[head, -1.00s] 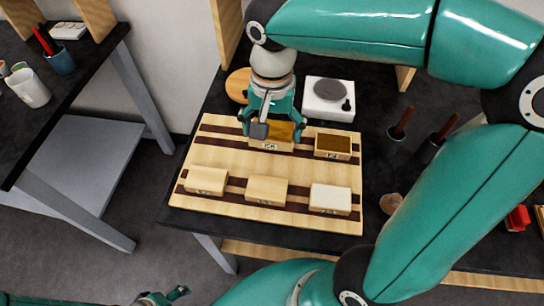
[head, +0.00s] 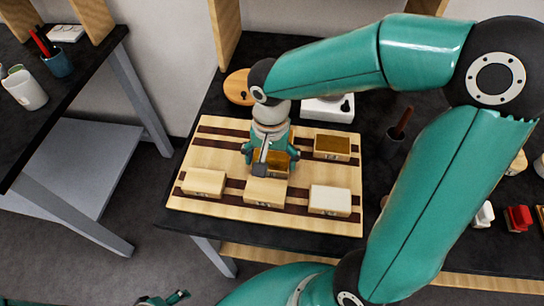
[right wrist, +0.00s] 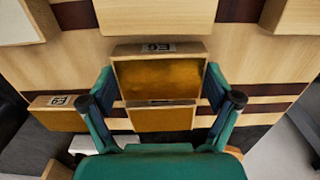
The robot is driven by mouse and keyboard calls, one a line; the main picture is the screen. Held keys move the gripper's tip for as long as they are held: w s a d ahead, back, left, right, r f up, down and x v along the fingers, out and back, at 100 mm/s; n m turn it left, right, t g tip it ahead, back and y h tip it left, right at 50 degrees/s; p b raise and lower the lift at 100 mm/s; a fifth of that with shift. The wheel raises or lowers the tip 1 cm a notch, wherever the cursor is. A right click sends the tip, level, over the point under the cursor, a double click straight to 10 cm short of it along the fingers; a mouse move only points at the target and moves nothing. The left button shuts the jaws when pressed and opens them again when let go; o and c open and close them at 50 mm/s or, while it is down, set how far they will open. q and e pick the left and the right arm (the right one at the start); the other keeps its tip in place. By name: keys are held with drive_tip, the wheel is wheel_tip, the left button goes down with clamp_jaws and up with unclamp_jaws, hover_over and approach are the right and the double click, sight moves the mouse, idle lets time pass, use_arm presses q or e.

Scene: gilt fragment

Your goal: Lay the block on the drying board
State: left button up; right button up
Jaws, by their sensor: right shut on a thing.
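My right gripper (head: 268,166) is over the middle of the striped wooden drying board (head: 218,155), shut on a small wooden block with a brown-gold top (head: 272,158). In the right wrist view the block (right wrist: 158,78) sits between the two fingers (right wrist: 163,98), its label facing away from the palm. I cannot tell whether the block touches the board. Another brown-topped block (right wrist: 162,118) shows behind it in that view; the gripper hides it in the head view. Only part of my left gripper (head: 165,299) shows at the bottom edge.
Three pale blocks stand along the board's front: left (head: 204,182), middle (head: 264,192) and white-topped right (head: 330,199). A brown-topped block (head: 332,146) stands at the back right. A white device (head: 330,110) and a round wooden disc (head: 238,87) lie behind the board.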

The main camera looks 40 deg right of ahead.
sight(271, 161)
drive_tip(key=shift+f, duration=0.15)
drive_tip(key=o, duration=0.9)
drive_tip(key=shift+r, duration=0.2)
wheel_tip(271, 161, up, 12)
drive_tip(key=shift+p, duration=0.6)
